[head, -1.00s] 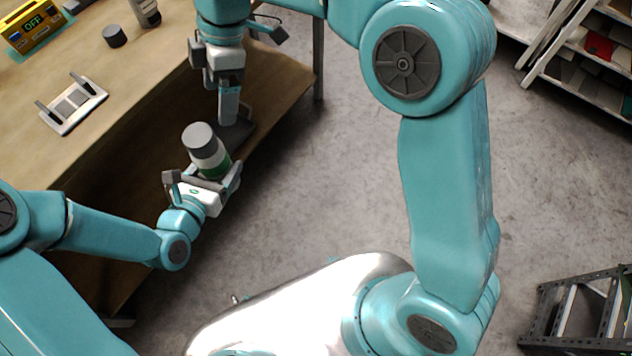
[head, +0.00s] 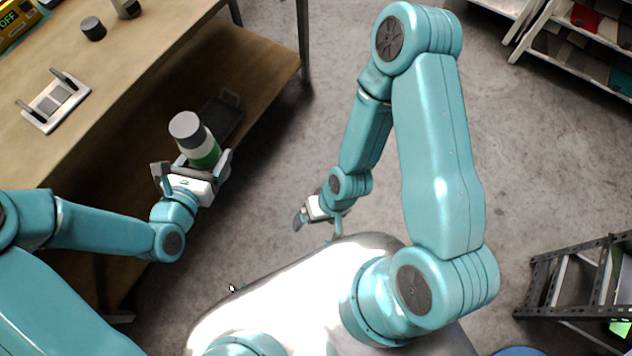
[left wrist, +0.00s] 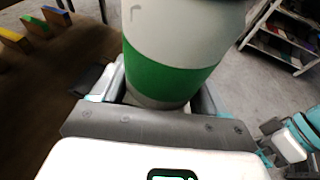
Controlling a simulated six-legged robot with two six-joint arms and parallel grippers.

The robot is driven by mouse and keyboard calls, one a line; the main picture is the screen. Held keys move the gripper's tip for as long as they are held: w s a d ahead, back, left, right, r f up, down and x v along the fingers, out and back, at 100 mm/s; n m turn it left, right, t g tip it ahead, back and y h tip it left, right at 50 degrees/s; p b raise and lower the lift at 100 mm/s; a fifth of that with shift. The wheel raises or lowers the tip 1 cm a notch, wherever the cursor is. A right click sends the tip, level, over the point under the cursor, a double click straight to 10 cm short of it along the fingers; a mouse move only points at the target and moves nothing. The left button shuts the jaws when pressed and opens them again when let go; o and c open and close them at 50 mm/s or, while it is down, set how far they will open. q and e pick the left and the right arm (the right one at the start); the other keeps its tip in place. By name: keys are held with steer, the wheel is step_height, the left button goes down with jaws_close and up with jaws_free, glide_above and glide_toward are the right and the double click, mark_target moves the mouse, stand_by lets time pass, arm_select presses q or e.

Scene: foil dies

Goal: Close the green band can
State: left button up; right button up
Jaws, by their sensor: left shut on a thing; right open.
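The green band can (head: 200,146) is white with a green band low on its body. It is held tilted off the table, over the floor beside the table's edge. My left gripper (head: 192,172) is shut around its lower part. A grey lid (head: 186,126) sits on the can's top; whether it is fully seated I cannot tell. In the left wrist view the can (left wrist: 165,72) stands between the jaws, with its top out of frame. My right gripper (head: 305,215) is open and empty, well right of the can and apart from it.
The wooden table (head: 130,75) bears a white stand with two dark posts (head: 52,103), a dark grey cylinder (head: 93,29) and another can (head: 126,8). A dark tray-like thing (head: 220,118) lies on the lower shelf. Floor (head: 270,150) between the arms is clear.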

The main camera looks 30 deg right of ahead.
arm_select(q)
steer(key=shift+w+r, duration=0.1)
steer(key=shift+w, duration=0.05)
steer(key=w+a+r+n+t+y, duration=0.1)
steer(key=w+a+r+n+y, duration=0.2)
steer(key=a, duration=0.4)
steer(key=w+a+r+n+t+y, duration=0.2)
steer(key=w+a+r+n+y, duration=0.2)
steer(key=a, duration=0.4)
steer(key=shift+r+n+y, duration=0.5)
steer(key=shift+r+y, duration=0.05)
steer(key=shift+y, duration=0.65)
arm_select(e)
steer(key=shift+w, duration=0.1)
arm_select(q)
steer(key=shift+a, duration=0.1)
arm_select(e)
steer(key=shift+c, duration=0.2)
steer(key=c, duration=0.9)
arm_select(q)
steer(key=shift+a, duration=0.15)
arm_select(e)
steer(key=shift+w, duration=0.1)
